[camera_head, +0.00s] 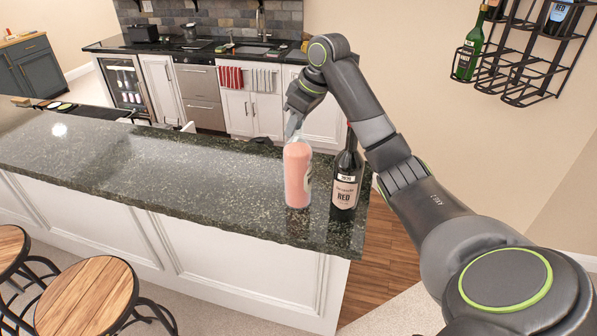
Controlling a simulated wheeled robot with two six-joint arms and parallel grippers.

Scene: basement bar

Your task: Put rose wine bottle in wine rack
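The rose wine bottle (297,174), with pink contents and a clear upper part, stands upright near the right end of the dark speckled counter. My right gripper (293,126) points down at the bottle's neck from above. Its fingers overlap the neck in this view, and I cannot tell whether they are closed on it. The black metal wine rack (528,98) hangs on the wall at the upper right. A green bottle (469,54) stands in its left part, and other bottles show at its top edge. My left gripper is not in view.
A dark red wine bottle (346,178) stands just right of the rose bottle, close to my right arm. The counter (150,165) is clear to the left. Two wooden stools (85,300) stand at the lower left. A kitchen sink (252,49) lies behind.

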